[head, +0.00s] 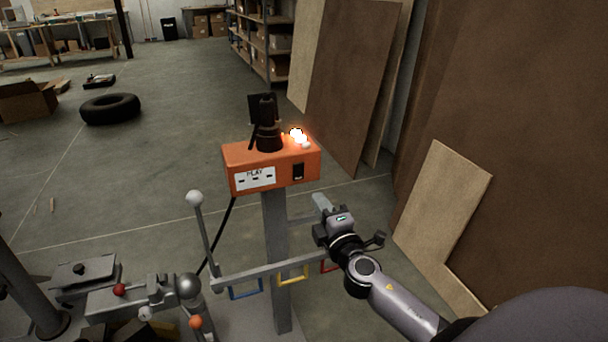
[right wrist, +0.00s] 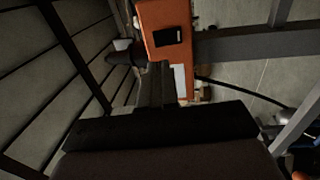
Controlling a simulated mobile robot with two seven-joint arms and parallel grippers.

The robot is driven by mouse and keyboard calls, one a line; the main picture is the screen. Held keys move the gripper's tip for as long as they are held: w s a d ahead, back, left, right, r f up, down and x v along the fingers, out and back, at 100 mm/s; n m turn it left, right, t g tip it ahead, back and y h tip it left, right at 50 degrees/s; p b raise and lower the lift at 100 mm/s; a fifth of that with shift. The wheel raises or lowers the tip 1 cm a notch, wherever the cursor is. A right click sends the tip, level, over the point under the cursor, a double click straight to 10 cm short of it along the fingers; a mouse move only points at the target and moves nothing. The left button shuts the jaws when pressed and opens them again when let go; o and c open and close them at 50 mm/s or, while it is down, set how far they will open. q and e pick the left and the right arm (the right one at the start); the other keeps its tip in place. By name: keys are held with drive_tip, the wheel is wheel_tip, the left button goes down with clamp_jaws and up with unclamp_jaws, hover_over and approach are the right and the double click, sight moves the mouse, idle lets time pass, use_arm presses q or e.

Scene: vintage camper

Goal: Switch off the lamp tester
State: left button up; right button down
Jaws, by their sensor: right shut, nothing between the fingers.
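The lamp tester (head: 238,158) is an orange box on a grey post, with a glowing lamp (head: 297,134) on top. A black rocker switch (head: 298,171) sits at the right of its front face, beside a white label. In the right wrist view the orange face (right wrist: 152,16) and the black switch (right wrist: 167,36) show beyond the fingers. My right gripper (head: 321,203) is shut and empty, below and slightly right of the switch, apart from the box. Its fingers also show in the right wrist view (right wrist: 156,80). My left gripper is not in view.
A grey rail with blue, yellow and red handles (head: 292,275) crosses the post below the box. A lever with a white ball (head: 195,199) stands at left. Wooden panels (head: 350,80) lean at right. A tire (head: 110,108) lies on open floor behind.

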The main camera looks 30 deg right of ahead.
sight(300, 168)
drive_tip(key=x, duration=1)
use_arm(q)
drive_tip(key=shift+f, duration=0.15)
use_arm(e)
drive_tip(key=shift+w, duration=0.25)
drive_tip(key=shift+w+r+p, duration=0.15)
drive_tip(key=shift+r+p, duration=0.2)
drive_tip(key=shift+p, duration=0.25)
drive_tip(key=shift+f, duration=0.2)
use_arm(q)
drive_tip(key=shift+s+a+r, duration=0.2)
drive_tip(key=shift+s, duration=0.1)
